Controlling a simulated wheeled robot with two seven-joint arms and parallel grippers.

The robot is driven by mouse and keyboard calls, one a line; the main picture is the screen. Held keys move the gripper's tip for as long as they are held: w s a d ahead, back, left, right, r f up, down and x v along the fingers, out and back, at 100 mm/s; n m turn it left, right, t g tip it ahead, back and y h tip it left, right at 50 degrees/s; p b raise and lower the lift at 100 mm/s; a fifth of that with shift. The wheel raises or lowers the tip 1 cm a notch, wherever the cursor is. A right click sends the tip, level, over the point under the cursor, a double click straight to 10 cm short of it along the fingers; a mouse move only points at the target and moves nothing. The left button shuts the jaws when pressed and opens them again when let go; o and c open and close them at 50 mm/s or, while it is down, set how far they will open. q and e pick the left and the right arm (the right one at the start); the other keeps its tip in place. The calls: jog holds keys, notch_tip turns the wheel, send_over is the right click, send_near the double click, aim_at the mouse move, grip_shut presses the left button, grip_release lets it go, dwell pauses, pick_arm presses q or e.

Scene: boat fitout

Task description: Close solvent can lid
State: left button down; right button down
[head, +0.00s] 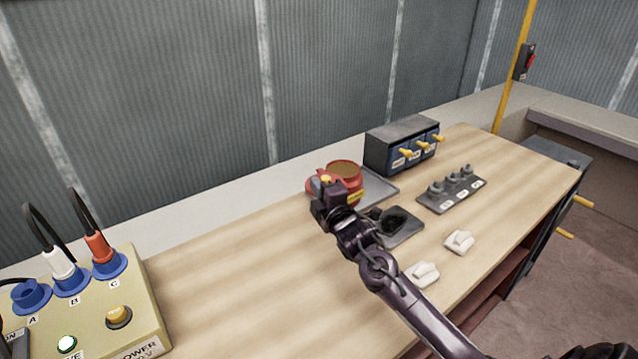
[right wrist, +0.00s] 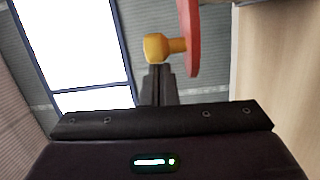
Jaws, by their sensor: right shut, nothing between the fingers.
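The red solvent can (head: 348,180) stands on a grey tray (head: 378,190) towards the back of the wooden bench. Its tan round top shows in the head view, and my right gripper covers its left front part. A red disc, which looks like the lid (right wrist: 193,40), stands edge-on in the right wrist view with a yellow knob (right wrist: 158,47) on it. My right gripper (right wrist: 158,80) is shut and empty, its fingertips right at the knob; I cannot tell whether they touch. In the head view the right gripper (head: 326,190) is beside the can. My left gripper is not in view.
A dark tray (head: 398,224), a rack with grey rings (head: 452,190) and two white pieces (head: 460,242) lie nearby. A power box (head: 90,305) with plugs is at left. The bench between is clear.

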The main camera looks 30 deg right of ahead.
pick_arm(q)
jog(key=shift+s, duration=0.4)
pick_arm(e)
jog(key=shift+s+d+f, duration=0.1)
jog(key=shift+d, duration=0.05)
